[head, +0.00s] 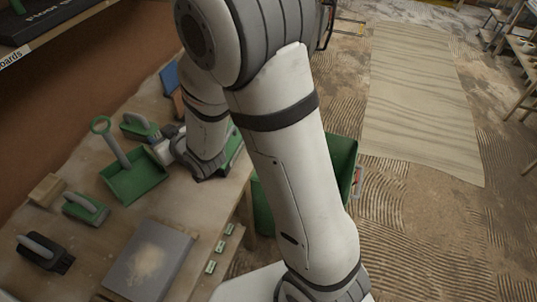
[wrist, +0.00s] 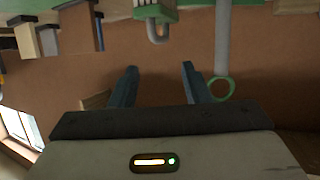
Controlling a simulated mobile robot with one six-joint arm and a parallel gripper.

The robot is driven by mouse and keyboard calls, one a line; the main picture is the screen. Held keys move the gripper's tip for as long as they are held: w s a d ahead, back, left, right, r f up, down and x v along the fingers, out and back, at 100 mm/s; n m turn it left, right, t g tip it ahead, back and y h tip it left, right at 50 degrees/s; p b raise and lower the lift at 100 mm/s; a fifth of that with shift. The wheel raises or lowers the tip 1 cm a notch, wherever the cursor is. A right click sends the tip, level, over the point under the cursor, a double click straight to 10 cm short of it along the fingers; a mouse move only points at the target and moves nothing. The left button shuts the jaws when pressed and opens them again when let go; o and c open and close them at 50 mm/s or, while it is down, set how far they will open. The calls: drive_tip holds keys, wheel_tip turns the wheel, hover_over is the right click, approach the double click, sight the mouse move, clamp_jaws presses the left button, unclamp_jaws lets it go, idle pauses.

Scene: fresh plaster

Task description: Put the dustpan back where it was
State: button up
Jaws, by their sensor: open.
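The green dustpan (head: 118,188) lies on the workbench, its grey handle (head: 117,150) ending in a green ring toward the wall. In the wrist view, the handle (wrist: 222,45) and its ring (wrist: 222,89) hang down from the top, right of my fingers. My gripper (wrist: 158,68) is open, with nothing between its two blue-grey fingers. In the head view, my gripper is beside the dustpan's right side, partly hidden by my wrist. The dustpan's pan is out of the wrist view.
A green float (head: 138,124) lies near the dustpan and my gripper. Another green float (head: 88,210), a black float (head: 42,253), a wooden block (head: 47,190) and a grey board with plaster (head: 125,275) are on the bench (head: 85,240). A green crate (head: 343,160) stands beside it.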

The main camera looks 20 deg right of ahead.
drive_tip(key=s+d+r+m+g+h, duration=0.1)
drive_tip(key=s+d+r+g+h, duration=0.15)
drive_tip(key=d, duration=0.45)
drive_tip(key=s+d+r+m+g+h, duration=0.1)
drive_tip(key=s+d+r+m+h, duration=0.15)
drive_tip(key=d, duration=0.35)
drive_tip(key=s+d+r+m+g, duration=0.1)
drive_tip(key=s+d+g, duration=0.2)
drive_tip(key=s, duration=0.6)
drive_tip(key=s+d+r+m+g+h, duration=0.1)
drive_tip(key=s+d+r+g, duration=0.1)
drive_tip(key=s+d, duration=0.3)
drive_tip(key=s+g, duration=0.1)
drive_tip(key=s, duration=0.3)
drive_tip(key=shift+s+d+r+h, duration=0.2)
drive_tip(key=shift+d+h, duration=0.1)
drive_tip(key=shift+d, duration=0.1)
drive_tip(key=shift+g, duration=0.25)
